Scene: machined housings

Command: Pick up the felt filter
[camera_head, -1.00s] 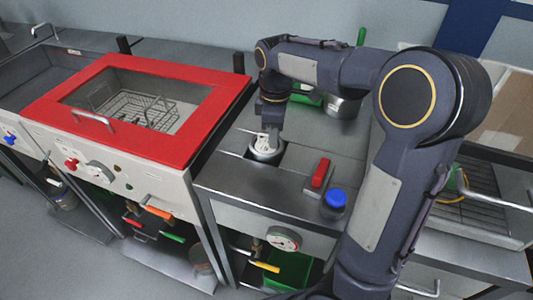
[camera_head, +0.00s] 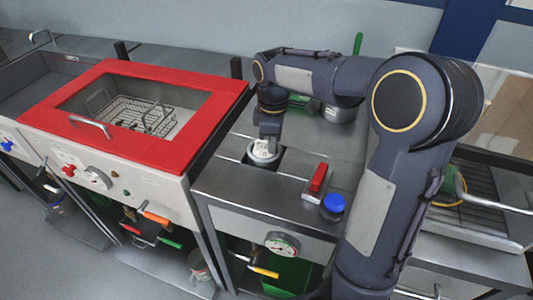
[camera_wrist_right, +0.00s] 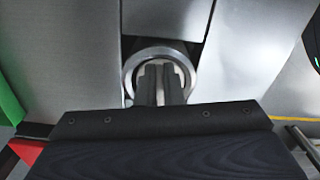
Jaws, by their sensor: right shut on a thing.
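The felt filter (camera_head: 258,149) shows as a pale, roughly round piece inside a round metal housing (camera_head: 252,160) set in the steel bench. My right gripper (camera_head: 267,143) points straight down into this housing and is shut on the felt filter. In the right wrist view the two dark fingers (camera_wrist_right: 160,84) are close together inside the bright metal ring (camera_wrist_right: 129,75). They hide most of the filter there, with only a pale bit between and beside them. My left gripper is not in view.
A red-framed tank lid (camera_head: 190,150) with a wire basket (camera_head: 150,115) under its window stands to the left. A red-handled block (camera_head: 318,180) and a blue-capped jar (camera_head: 333,205) stand right of the housing. A dial gauge (camera_head: 282,244) is on the bench front.

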